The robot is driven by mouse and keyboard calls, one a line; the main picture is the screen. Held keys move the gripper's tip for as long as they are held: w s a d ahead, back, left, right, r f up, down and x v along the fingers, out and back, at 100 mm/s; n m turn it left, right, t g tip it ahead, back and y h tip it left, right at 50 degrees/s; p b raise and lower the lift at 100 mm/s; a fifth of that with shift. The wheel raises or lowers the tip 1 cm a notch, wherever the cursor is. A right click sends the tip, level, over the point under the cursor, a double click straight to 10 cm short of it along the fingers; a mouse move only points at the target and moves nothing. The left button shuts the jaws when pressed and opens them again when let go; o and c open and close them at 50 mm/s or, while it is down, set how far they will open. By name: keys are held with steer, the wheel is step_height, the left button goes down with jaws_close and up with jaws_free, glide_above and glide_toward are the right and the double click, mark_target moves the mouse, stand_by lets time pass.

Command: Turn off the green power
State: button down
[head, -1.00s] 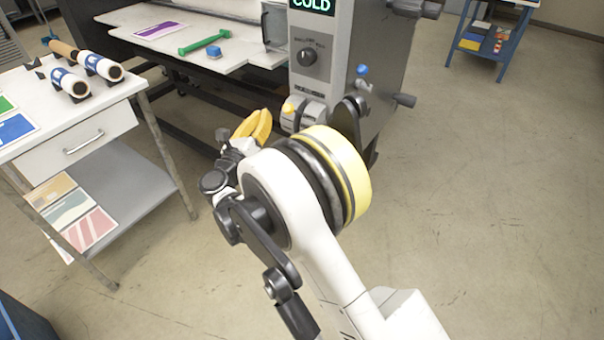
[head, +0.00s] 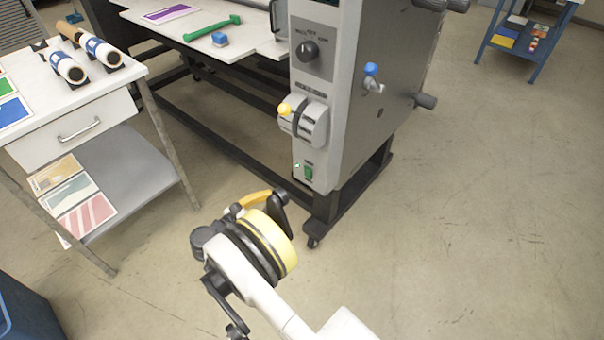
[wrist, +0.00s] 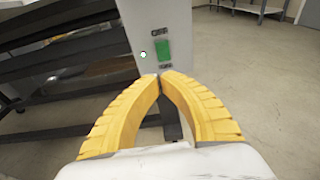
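A green rocker switch (head: 308,172) sits low on the grey front panel of the laminator's end cabinet (head: 322,110). A small light dot (head: 298,166) shows beside it. In the wrist view the green switch (wrist: 163,50) is just beyond my fingertips, with the dot (wrist: 143,54) to its left. My gripper (wrist: 160,77) has two yellow fingers whose tips meet, with nothing seen between them. In the head view my gripper (head: 258,196) is below and left of the switch, partly hidden by my wrist. The tips look apart from the panel.
Above the switch are a yellow-knobbed lever (head: 286,109) and a black rotary knob (head: 307,51). A blue-handled valve (head: 371,70) is on the cabinet's side. A white table (head: 75,97) with rolls stands left.

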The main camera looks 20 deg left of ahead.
mark_target(305, 172)
steer(key=b+x, duration=0.1)
steer(key=x, duration=0.3)
steer(key=b+x, duration=0.1)
steer(key=x, duration=0.3)
steer(key=r+b+x, duration=0.1)
steer(key=x, duration=0.4)
steer(key=shift+w+d, duration=0.2)
steer(key=shift+w, duration=0.3)
